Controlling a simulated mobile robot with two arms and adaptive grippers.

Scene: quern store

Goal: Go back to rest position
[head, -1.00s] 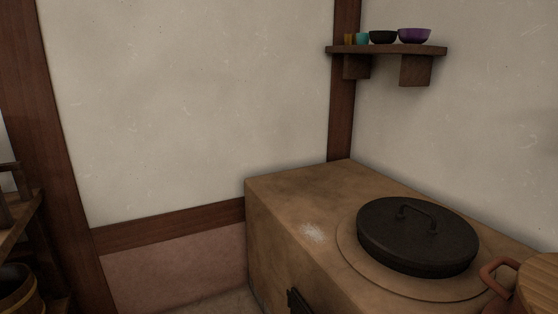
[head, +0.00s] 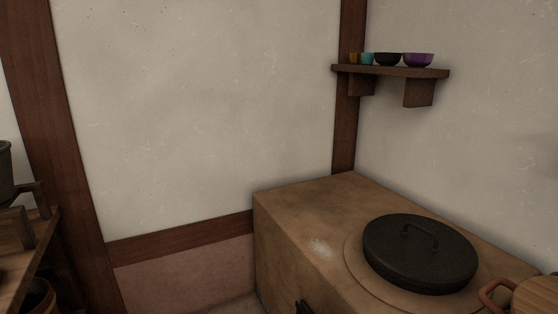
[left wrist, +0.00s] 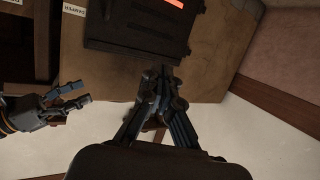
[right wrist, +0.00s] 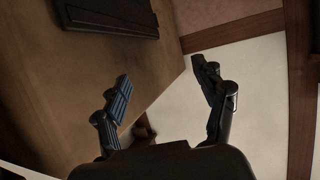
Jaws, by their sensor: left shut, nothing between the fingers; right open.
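Neither of my grippers shows in the head view. In the left wrist view my left gripper (left wrist: 160,76) is shut and empty, its fingers together in front of the dark stove door (left wrist: 135,48). My right gripper (left wrist: 78,98) also shows there, at the left. In the right wrist view my right gripper (right wrist: 163,75) is open, with its fingers spread and nothing between them. The clay stove (head: 300,215) stands at the lower right of the head view, and its brown front (right wrist: 90,85) shows behind the right gripper.
A black lidded pot (head: 420,255) sits on the stove, beside a wooden-lidded vessel (head: 535,298) at the right edge. A wall shelf (head: 390,71) holds several small bowls. A wooden rack (head: 30,250) stands at the left. Orange glow (left wrist: 172,4) shows in the stove door.

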